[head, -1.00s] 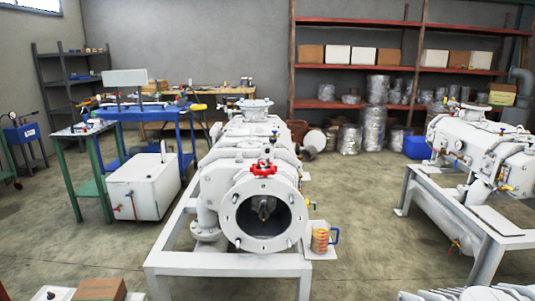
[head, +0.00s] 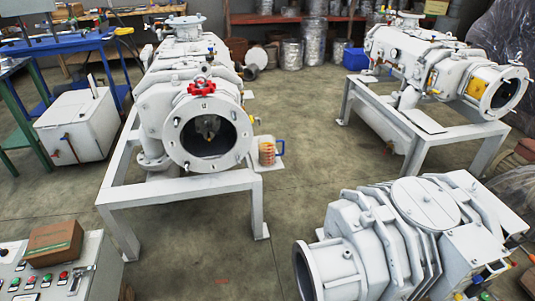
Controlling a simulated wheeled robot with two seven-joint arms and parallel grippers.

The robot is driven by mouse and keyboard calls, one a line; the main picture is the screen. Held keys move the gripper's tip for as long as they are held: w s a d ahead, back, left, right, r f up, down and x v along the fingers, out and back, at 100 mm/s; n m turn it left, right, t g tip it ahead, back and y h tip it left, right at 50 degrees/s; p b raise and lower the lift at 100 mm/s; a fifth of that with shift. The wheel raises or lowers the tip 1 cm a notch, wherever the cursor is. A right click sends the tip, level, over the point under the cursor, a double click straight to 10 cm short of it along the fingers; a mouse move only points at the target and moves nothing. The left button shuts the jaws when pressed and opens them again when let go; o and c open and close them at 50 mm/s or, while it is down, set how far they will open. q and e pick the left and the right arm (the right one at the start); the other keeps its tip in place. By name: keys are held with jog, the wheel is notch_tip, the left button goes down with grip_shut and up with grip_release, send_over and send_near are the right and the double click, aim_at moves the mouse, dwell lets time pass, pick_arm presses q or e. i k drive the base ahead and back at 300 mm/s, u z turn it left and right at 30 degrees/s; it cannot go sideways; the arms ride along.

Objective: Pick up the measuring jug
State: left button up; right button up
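The measuring jug (head: 267,153) is small, with orange-brown contents or bands and a blue handle on its right side. It stands upright on a small pale plate (head: 271,166) attached to the right side of the white frame, beside the vacuum pump's round flange. Neither of my grippers shows in the head view.
The white vacuum pump (head: 187,95) with a red valve handle (head: 201,87) stands on a white frame (head: 180,191). A second pump (head: 415,55) stands at the right, and a third machine (head: 400,235) at the lower right. A control panel (head: 55,262) carries a cardboard box (head: 54,242). Concrete floor (head: 310,150) is clear between the pumps.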

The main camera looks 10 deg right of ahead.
aim_at(272, 150)
jog(key=u, duration=0.4)
jog(key=i, duration=1.3)
jog(key=z, duration=0.45)
jog(key=i, duration=0.75)
jog(key=z, duration=0.1)
